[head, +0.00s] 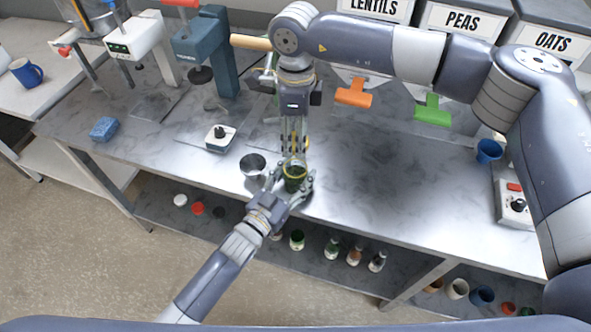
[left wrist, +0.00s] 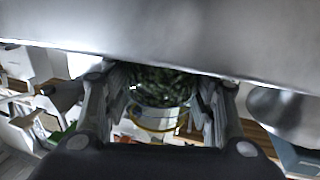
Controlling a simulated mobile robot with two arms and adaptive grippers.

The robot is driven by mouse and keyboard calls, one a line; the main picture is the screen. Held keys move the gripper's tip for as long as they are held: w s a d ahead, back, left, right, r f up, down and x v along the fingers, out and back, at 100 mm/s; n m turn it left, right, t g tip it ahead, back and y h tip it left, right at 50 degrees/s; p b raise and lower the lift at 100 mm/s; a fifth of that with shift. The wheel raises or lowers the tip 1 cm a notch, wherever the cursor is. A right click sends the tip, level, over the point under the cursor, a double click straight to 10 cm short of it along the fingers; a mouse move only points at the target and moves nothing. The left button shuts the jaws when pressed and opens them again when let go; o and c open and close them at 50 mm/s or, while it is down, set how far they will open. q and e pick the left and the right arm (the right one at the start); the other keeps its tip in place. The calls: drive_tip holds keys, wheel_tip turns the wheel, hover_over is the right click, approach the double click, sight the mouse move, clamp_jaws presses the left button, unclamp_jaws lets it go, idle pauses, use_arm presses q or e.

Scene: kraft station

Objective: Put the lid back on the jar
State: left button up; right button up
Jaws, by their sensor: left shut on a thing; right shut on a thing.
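The jar (head: 294,184) has dark green contents and stands near the front edge of the metal table. My left gripper (head: 296,188) is shut around it from the front. In the left wrist view the jar (left wrist: 160,82) sits between the two fingers. The lid, with a yellow ring (head: 295,168), is at the jar's mouth; the ring also shows in the left wrist view (left wrist: 157,127). My right gripper (head: 294,148) points down directly above the jar, shut on the lid. Whether the lid touches the rim is hidden.
A metal cup (head: 252,165) stands close left of the jar.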

hover_over(296, 176)
drive_tip(key=w, duration=0.3)
drive_tip(key=shift+s+f, duration=0.2)
drive_tip(key=shift+f, duration=2.2)
drive_tip(key=shift+f, duration=0.1)
drive_tip(key=shift+f, duration=0.8)
drive_tip(key=shift+f, duration=0.55)
